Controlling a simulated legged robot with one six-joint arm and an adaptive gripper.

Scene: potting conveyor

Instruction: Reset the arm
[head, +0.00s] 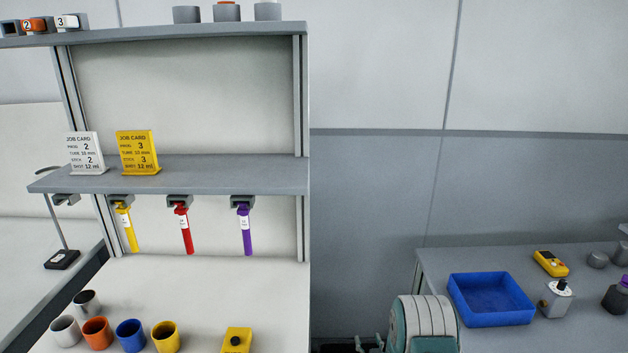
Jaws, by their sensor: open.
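A rounded white and teal part of my arm shows at the bottom edge, right of centre, in the gap between two work surfaces. Small dark prongs just left of it look like the fingertips of my gripper (369,346). They stand apart with nothing seen between them. The rest of the gripper is cut off by the bottom edge. It is clear of the objects on both surfaces.
At left, a bench holds several cups (131,335) and a yellow box (237,340). Yellow, red (185,231) and purple tubes hang under a shelf (230,172) with two job cards. At right, a table holds a blue tray (491,318), a yellow meter (551,263) and bottles.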

